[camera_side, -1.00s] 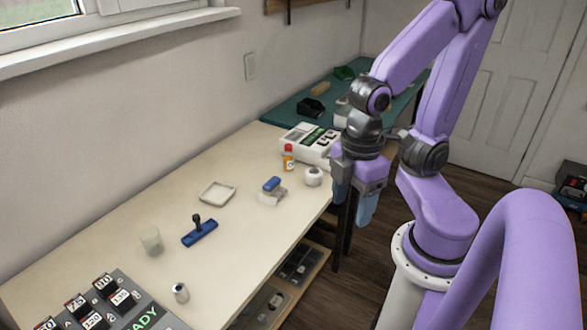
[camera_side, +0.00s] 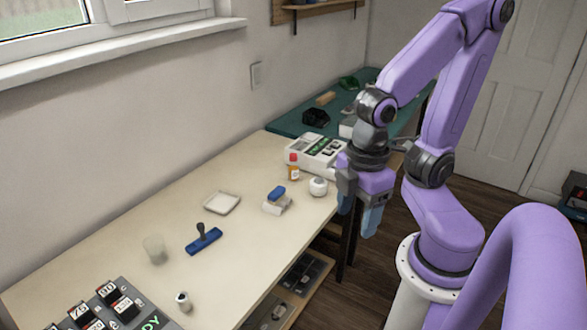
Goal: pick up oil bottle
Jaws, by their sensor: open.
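The gripper is clear of the bottle, and the bottle is in full view.
A white round jar (camera_side: 318,187) stands just right of the bottle. A white device (camera_side: 316,152) sits behind it. A blue-topped block (camera_side: 277,201), a shallow dish (camera_side: 222,203) and a blue-based stamp (camera_side: 203,241) lie nearer.

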